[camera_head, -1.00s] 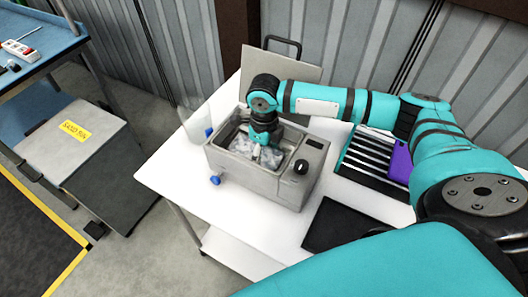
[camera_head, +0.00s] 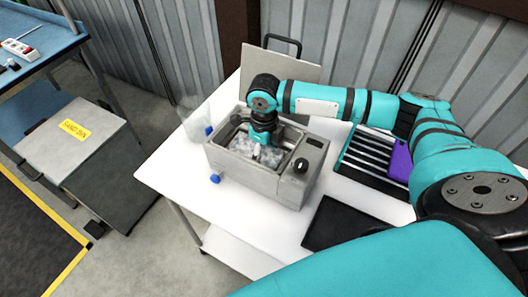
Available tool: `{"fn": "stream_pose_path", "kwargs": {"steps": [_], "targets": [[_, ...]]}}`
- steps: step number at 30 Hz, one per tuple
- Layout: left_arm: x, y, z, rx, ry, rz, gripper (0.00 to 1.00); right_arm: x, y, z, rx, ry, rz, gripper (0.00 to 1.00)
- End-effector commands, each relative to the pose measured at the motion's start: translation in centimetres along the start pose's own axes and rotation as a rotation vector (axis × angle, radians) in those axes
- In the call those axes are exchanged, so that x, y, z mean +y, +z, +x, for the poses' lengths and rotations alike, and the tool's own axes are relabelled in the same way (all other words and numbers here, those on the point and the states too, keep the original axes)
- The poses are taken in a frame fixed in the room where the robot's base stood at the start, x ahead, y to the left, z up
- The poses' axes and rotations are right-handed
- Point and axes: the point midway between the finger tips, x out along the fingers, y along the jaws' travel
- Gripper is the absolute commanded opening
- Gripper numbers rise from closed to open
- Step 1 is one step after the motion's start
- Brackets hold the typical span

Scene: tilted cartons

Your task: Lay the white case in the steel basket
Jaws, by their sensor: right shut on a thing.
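The steel basket (camera_head: 283,156) sits inside the grey tank of a bench-top washer. My right gripper (camera_head: 257,150) points down into the tank, over the basket. It is shut on a small pale thing, which fits the white case; the fingers and the pale water-like surface around it hide most of its outline. I cannot tell whether the case touches the basket floor. My left gripper is not in view.
The grey washer (camera_head: 262,184) with a black knob stands on a white table (camera_head: 166,177). A black mat (camera_head: 335,226) and a rack with a purple thing (camera_head: 400,163) lie to the right. A grey panel (camera_head: 305,73) stands behind. A clear container is at the left.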

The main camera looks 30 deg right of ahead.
Motion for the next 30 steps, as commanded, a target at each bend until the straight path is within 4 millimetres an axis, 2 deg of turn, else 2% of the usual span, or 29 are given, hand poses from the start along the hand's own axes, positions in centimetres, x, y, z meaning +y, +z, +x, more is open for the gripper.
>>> {"fn": "stream_pose_path", "kwargs": {"steps": [1, 7, 19, 23, 30], "targets": [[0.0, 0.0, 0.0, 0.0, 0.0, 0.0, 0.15, 0.0, 0.0, 0.0, 0.0, 0.0, 0.0, 0.7], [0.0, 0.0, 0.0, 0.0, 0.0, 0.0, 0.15, 0.0, 0.0, 0.0, 0.0, 0.0, 0.0, 0.95], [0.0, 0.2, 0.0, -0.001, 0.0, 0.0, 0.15, 0.1, 0.1, -0.4, -0.002, 0.003, -0.002, 0.95], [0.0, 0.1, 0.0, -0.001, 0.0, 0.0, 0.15, 0.0, 0.1, -2.0, -0.004, 0.001, -0.002, 0.95], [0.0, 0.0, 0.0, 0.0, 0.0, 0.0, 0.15, -0.1, 0.1, -7.2, -0.005, 0.0, -0.001, 0.95]]}}
